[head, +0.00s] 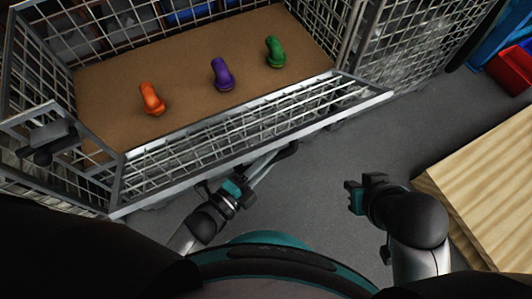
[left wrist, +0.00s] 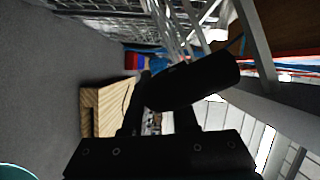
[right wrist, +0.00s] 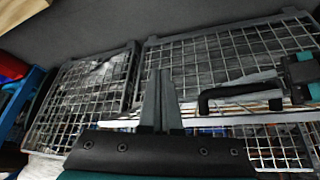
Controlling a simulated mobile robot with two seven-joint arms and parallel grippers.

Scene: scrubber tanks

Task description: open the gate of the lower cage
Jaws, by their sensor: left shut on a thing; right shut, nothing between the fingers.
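The lower cage's gate is a grey wire-mesh panel (head: 235,130) along the front of the cage, also in the right wrist view (right wrist: 215,55). In the head view its outer rail lies out beyond the brown floor's front edge; I cannot tell its exact tilt. A black bar handle (right wrist: 240,91) sits on the gate. My left gripper (head: 245,183) is shut on this handle (head: 284,153), whose thick black end fills the left wrist view (left wrist: 195,84). My right gripper (head: 356,192) is shut and empty, apart from the gate; its fingers show in its wrist view (right wrist: 161,100).
Orange (head: 151,99), purple (head: 222,74) and green (head: 275,52) objects stand on the cage's brown floor (head: 185,65). A dark latch-like part (head: 47,142) is at the left corner. A wooden box (head: 490,190) stands right of my right arm. Grey floor between is clear.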

